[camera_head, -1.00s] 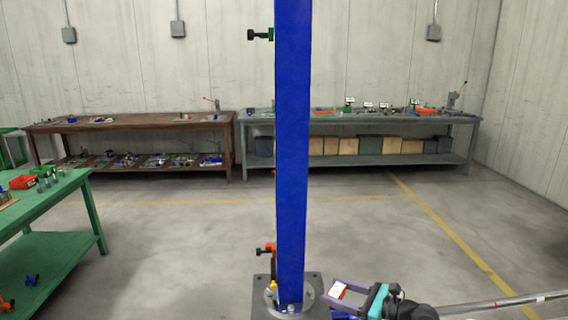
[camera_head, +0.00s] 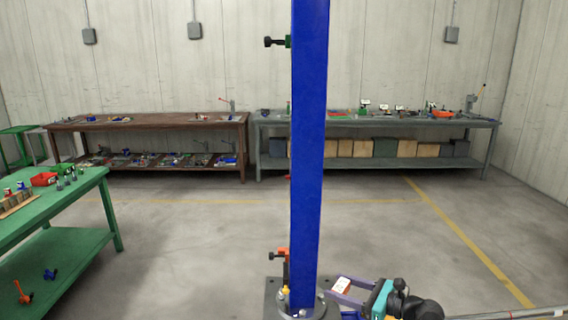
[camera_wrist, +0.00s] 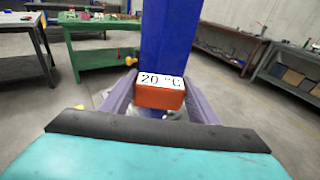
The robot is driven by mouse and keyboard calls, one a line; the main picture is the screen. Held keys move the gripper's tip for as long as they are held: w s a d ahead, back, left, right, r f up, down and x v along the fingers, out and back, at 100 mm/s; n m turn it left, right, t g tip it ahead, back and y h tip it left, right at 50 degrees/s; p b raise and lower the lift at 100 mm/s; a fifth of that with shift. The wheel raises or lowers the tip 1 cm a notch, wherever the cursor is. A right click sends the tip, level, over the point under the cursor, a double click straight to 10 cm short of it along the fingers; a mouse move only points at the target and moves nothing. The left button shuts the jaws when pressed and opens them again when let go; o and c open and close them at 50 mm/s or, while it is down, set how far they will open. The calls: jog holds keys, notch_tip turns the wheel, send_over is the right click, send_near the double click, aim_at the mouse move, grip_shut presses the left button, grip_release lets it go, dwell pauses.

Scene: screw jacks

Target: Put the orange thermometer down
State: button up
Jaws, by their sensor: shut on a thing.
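The orange thermometer (camera_wrist: 160,97) is a small orange block with a white face reading "20 °C". My gripper (camera_wrist: 162,103) has its purple fingers shut on it, one on each side, in the wrist view. In the head view my gripper (camera_head: 352,292) is low at centre right, and the thermometer's white face (camera_head: 341,286) shows between its fingers. The thermometer is held in the air, just right of the foot of a blue post. The fingers hide its sides.
The tall blue post (camera_head: 309,150) stands close ahead on a floor plate and carries small clamps. A green bench (camera_head: 85,190) with small items is at left. A brown bench (camera_head: 150,125) and a grey bench (camera_head: 390,123) line the back wall. The floor between is clear.

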notch_tip(320, 180, up, 2)
jog(key=shift+w, duration=0.1)
jog(key=shift+f, duration=0.1)
jog(key=shift+f+b, duration=1.15)
jog(key=shift+f, duration=0.15)
jog(key=shift+s+f, duration=0.15)
jog(key=shift+f, duration=0.4)
jog(key=shift+s+f, duration=0.15)
jog(key=shift+f, duration=0.4)
jog(key=shift+s, duration=0.1)
